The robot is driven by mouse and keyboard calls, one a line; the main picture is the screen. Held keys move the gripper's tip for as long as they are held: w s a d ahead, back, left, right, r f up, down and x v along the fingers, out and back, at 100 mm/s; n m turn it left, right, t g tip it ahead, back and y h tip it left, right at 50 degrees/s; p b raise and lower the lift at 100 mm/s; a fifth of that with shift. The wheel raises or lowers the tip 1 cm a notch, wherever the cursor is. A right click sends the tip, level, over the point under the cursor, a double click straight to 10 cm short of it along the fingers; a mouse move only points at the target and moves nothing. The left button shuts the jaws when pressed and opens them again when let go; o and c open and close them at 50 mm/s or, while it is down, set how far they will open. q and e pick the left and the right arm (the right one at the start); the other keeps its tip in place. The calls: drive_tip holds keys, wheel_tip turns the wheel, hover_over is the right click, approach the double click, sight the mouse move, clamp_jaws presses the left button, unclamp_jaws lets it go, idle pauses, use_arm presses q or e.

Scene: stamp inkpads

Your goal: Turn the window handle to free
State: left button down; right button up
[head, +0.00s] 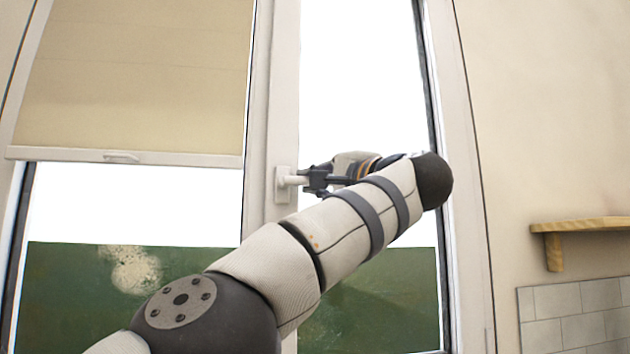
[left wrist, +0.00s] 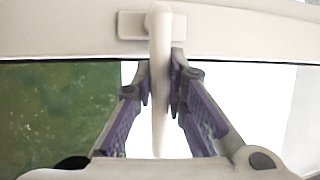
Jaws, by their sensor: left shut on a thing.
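The white window handle (head: 294,180) sits on the window's middle frame post, with its lever pointing sideways to the right, about level. In the left wrist view the handle (left wrist: 160,50) runs from its base plate down between my fingers. My left gripper (head: 316,179) is shut on the lever, and its dark purple-grey fingers (left wrist: 162,85) lie on both sides of it. The lever's far part is hidden by the gripper in the head view. My right gripper is not in view.
A beige blind (head: 140,75) covers the upper part of the left pane. A wooden shelf (head: 585,225) and grey wall tiles (head: 575,315) are at the right. The window frame (head: 465,180) stands close beside my bent left arm.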

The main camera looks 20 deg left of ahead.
use_arm(q)
drive_tip(key=c, duration=1.6)
unclamp_jaws()
drive_tip(key=v, duration=1.2)
